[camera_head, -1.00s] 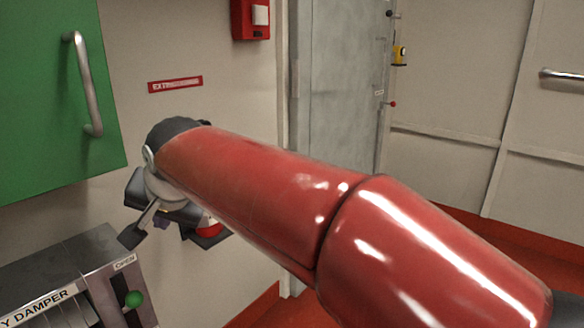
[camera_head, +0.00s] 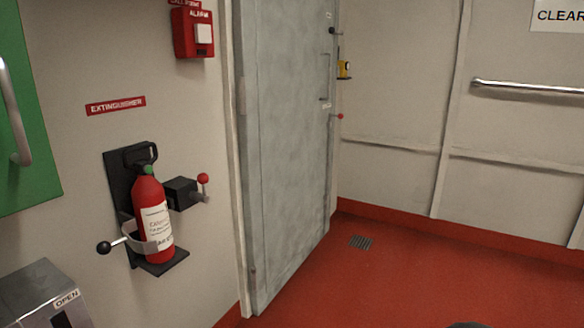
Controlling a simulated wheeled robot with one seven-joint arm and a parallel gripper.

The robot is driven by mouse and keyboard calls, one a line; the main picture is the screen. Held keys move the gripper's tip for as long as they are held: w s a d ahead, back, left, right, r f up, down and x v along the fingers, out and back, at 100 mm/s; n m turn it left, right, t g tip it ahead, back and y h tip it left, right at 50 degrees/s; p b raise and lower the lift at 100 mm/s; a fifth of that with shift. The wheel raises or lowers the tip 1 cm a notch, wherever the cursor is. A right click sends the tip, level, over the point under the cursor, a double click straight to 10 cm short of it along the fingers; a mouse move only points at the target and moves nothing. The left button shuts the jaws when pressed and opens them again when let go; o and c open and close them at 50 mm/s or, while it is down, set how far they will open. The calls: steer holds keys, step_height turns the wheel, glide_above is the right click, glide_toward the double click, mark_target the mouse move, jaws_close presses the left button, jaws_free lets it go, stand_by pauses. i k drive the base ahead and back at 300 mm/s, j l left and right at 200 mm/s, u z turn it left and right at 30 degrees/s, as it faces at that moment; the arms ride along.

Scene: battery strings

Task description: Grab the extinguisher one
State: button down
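A red fire extinguisher (camera_head: 154,219) with a white label and a green top stands upright in a black wall bracket (camera_head: 118,184) in the head view, below a red EXTINGUISHER sign (camera_head: 115,106). A pale band (camera_head: 142,240) runs around its lower body, with a black ball-ended lever (camera_head: 105,247) to the left. Its base is at the bracket's small shelf (camera_head: 164,263). My gripper is not in view, so its opening and contents cannot be seen.
A black box with a red-knobbed lever (camera_head: 203,180) sits just right of the extinguisher. A metal OPEN-labelled box (camera_head: 42,295) is lower left, a green door (camera_head: 25,150) far left. A red alarm (camera_head: 192,33) and grey door (camera_head: 288,150) are right.

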mark_target(148, 197)
steer(key=u, duration=1.5)
